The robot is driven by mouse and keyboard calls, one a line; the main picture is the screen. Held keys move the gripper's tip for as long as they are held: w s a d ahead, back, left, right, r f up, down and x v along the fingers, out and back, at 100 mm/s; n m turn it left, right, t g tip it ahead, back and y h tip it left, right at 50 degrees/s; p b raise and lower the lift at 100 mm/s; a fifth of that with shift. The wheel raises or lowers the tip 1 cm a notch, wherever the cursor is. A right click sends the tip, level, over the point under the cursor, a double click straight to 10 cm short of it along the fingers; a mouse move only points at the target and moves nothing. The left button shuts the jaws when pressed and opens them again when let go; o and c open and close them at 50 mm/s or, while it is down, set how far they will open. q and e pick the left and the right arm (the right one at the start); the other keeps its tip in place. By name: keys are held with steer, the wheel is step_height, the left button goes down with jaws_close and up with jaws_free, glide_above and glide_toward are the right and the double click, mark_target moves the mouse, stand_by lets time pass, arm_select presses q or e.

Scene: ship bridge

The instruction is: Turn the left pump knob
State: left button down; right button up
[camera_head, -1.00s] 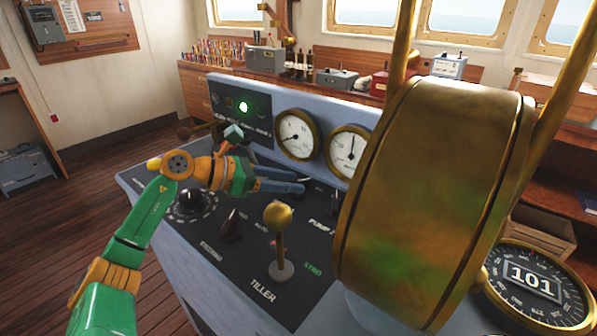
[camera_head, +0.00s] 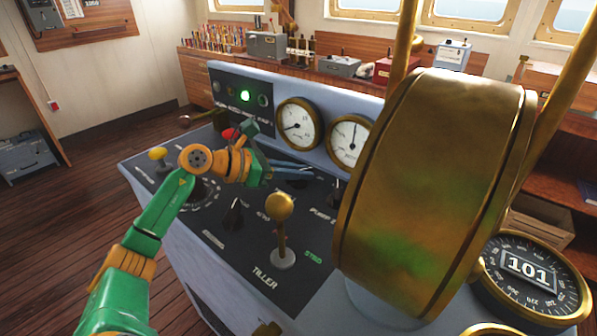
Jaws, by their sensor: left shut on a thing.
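My left gripper (camera_head: 306,171) reaches across the console from the left. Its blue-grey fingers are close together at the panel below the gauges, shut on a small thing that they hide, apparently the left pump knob. I cannot see that knob's shape or angle. A dark knob (camera_head: 334,192) beside the PUMP 2 label stands just right of the fingertips, apart from them. My right gripper is not in view.
The gold-topped tiller lever (camera_head: 279,207) stands just in front of the fingers. A big brass drum (camera_head: 430,190) blocks the right side. Black knobs (camera_head: 233,215) and a yellow knob (camera_head: 157,153) lie near my arm. Two gauges (camera_head: 297,124) stand behind.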

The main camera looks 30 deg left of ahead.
arm_select(q)
steer(key=n+t+y+b, duration=0.1)
steer(key=n+y, duration=0.1)
steer(key=n+t+y, duration=0.1)
steer(key=n+y, duration=0.2)
steer(key=shift+d+y+b, duration=0.1)
steer(key=shift+y+b, duration=0.2)
steer(key=shift+b, duration=0.05)
steer(key=shift+n+y+b, duration=0.65)
steer(key=shift+n+y, duration=1.15)
steer(key=shift+y, duration=0.3)
steer(key=c, duration=0.9)
jaws_free()
steer(key=shift+o, duration=0.2)
